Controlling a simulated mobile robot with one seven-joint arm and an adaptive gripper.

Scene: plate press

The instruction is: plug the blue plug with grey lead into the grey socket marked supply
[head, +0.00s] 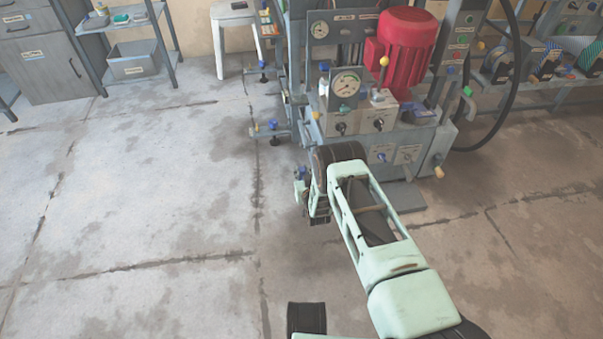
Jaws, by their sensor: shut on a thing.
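My gripper (303,188) is small in the head view, at the far end of my arm, to the left of the press front. My wrist partly covers it, and its fingertips are hard to make out. It is shut on a small blue thing (300,172), which I take to be the blue plug. The plug's shape and its grey lead are too small to follow. A grey socket-like box with a pale label (407,154) is on the lower press front, right of my gripper and apart from it. Its label is too small to read.
The press stands at the back with a red motor (407,38), a gauge (346,84) and dark knobs (379,125). A blue-topped fitting (381,157) is on its lower front. Blue-handled valves (272,125) stick out left. A white stool (234,20) stands behind. The left floor is clear.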

